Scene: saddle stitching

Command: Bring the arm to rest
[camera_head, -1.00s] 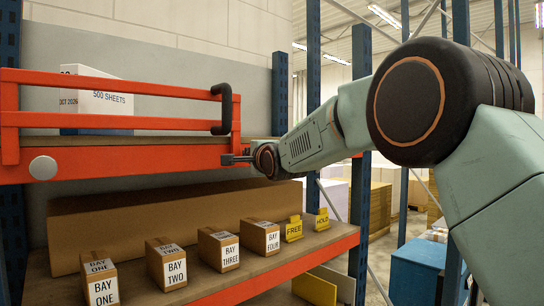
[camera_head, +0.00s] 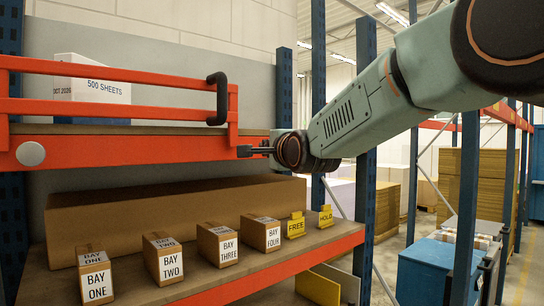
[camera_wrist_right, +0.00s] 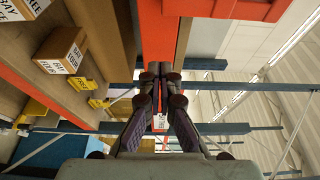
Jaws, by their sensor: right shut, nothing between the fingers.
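My right arm comes in from the right in the head view. Its gripper (camera_head: 244,151) points left, in front of the right end of the orange shelf beam (camera_head: 120,153), just right of and below the orange gate's dark handle (camera_head: 217,98). In the right wrist view the gripper's two fingers (camera_wrist_right: 159,69) are together with nothing between them, and the orange beam (camera_wrist_right: 158,35) lies beyond them. Whether the fingertips touch the beam cannot be told. My left gripper is in neither view.
A 500-sheet box (camera_head: 92,85) stands behind the gate (camera_head: 110,107). The lower shelf holds small boxes labelled bay one (camera_head: 95,278) to bay four (camera_head: 260,233), plus yellow FREE (camera_head: 295,226) and HOLD (camera_head: 325,217) signs. A blue upright (camera_head: 364,140) stands close behind my arm.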

